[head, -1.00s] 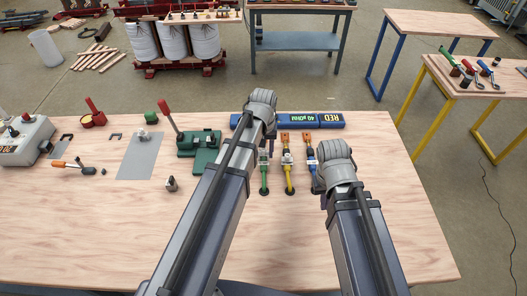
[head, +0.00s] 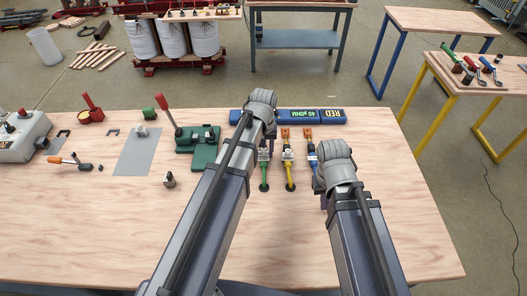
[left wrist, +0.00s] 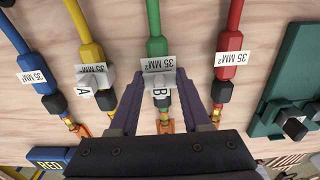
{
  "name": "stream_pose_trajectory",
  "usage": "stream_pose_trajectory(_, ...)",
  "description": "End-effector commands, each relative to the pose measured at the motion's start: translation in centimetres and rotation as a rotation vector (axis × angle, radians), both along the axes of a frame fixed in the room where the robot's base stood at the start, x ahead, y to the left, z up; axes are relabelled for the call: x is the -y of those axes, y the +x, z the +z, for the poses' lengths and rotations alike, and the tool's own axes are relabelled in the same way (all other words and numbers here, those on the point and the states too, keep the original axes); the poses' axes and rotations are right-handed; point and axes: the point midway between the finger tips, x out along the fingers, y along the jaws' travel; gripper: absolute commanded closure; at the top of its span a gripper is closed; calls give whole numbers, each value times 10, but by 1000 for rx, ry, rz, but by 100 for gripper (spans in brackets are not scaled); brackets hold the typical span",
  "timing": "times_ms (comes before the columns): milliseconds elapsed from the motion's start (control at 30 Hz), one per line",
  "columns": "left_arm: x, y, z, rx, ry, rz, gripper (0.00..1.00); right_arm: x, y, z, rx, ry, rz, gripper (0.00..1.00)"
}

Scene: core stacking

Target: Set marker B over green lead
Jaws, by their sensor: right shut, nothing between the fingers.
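The green lead (left wrist: 156,28) runs down the middle of the left wrist view; its lower part shows in the head view (head: 264,180). Marker B (left wrist: 160,92), a grey clip with a white face, sits over the green lead at its 35 MM² label. My left gripper (left wrist: 159,82) has one finger on each side of marker B; whether they press on it is unclear. Marker A (left wrist: 97,92) sits on the yellow lead (left wrist: 90,48) beside it. My right gripper (head: 319,187) is mostly hidden by its wrist, near the blue lead (head: 311,150).
A blue lead (left wrist: 38,72) and a red lead (left wrist: 229,40) flank the others. A green fixture (head: 199,146) with a red lever stands left of the leads. A blue bar (head: 331,116) marked RED lies behind them. The table's front (head: 90,235) is clear.

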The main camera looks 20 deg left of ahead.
Motion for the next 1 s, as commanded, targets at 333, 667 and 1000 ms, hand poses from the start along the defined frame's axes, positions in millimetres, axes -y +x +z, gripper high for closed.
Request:
stream_pose_trajectory(333,0,0,0,0,0,0,18,0,0,0,0,0,0,100)
stream_pose_trajectory(667,0,0,3,0,0,0,18,0,0,3,0,0,0,100)
stream_pose_trajectory(1000,0,0,35,0,0,0,18,0,0,35,0,0,0,100)
